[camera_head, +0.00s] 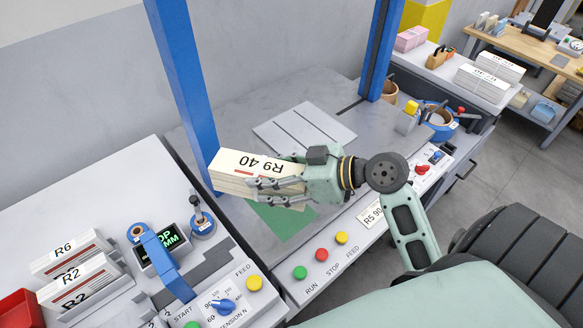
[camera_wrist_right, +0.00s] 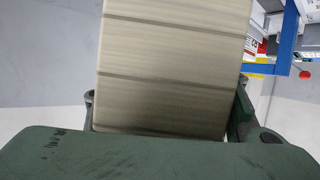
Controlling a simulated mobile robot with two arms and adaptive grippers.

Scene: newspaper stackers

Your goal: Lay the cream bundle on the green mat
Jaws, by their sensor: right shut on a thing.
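The cream bundle (camera_head: 240,171), labelled R9 40, is held in my right gripper (camera_head: 277,187), whose fingers are shut on its right end. In the right wrist view the layered side of the bundle (camera_wrist_right: 175,65) fills the middle, between the two fingers (camera_wrist_right: 165,115). The green mat (camera_head: 279,222) lies on the grey machine table, partly hidden under the bundle and the gripper. The bundle appears to be above the mat's far left part; the exact height cannot be told. My left gripper is not in view.
Blue posts (camera_head: 185,75) rise on the machine's far side. A grey plate (camera_head: 304,128) lies behind the gripper. Red, green and yellow buttons (camera_head: 321,255) line the front edge. A blue tape roll (camera_head: 440,122) stands at right.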

